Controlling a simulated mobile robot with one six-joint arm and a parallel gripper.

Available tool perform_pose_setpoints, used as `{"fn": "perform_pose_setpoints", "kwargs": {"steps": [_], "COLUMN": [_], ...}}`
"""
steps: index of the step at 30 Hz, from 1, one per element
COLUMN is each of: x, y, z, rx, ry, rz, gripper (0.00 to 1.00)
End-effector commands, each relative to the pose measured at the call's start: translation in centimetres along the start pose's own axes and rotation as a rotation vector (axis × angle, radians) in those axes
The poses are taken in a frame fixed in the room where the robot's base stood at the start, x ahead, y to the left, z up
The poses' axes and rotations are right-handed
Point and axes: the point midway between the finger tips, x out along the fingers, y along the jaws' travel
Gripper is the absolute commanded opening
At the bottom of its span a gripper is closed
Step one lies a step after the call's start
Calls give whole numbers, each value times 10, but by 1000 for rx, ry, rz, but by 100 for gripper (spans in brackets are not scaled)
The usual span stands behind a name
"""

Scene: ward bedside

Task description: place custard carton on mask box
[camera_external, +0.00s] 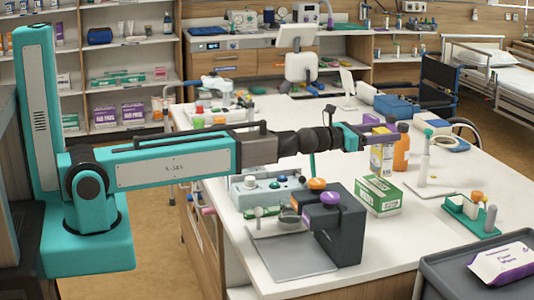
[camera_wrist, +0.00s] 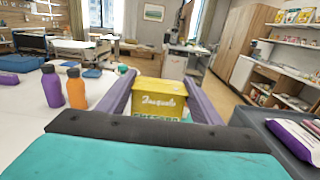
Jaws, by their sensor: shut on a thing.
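The yellow custard carton (camera_external: 381,160) is upright between the two purple fingers of my gripper (camera_external: 382,137). In the wrist view the carton (camera_wrist: 160,98) shows its yellow face with white lettering, with a finger along each side. The green and white mask box (camera_external: 378,196) lies on the white table below the carton. The carton's lower edge is at the box's top; I cannot tell whether they touch. My gripper is shut on the carton and partly covers its upper part.
An orange bottle (camera_external: 401,148) stands close behind the carton, and a purple bottle (camera_wrist: 52,88) stands beside it. A dark machine (camera_external: 333,228) is left of the box. A green rack (camera_external: 470,214) stands to the right.

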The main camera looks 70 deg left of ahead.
Motion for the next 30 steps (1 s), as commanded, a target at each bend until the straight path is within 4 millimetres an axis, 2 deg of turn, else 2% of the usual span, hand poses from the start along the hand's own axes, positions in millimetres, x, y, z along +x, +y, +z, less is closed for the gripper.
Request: {"fn": "perform_pose_setpoints", "kwargs": {"steps": [12,29,30], "x": [0,0,0], "y": [0,0,0], "z": [-34,-39,-40], "rx": [0,0,0], "ry": [-1,-1,0], "rz": [-1,-1,0], "gripper": [0,0,61]}}
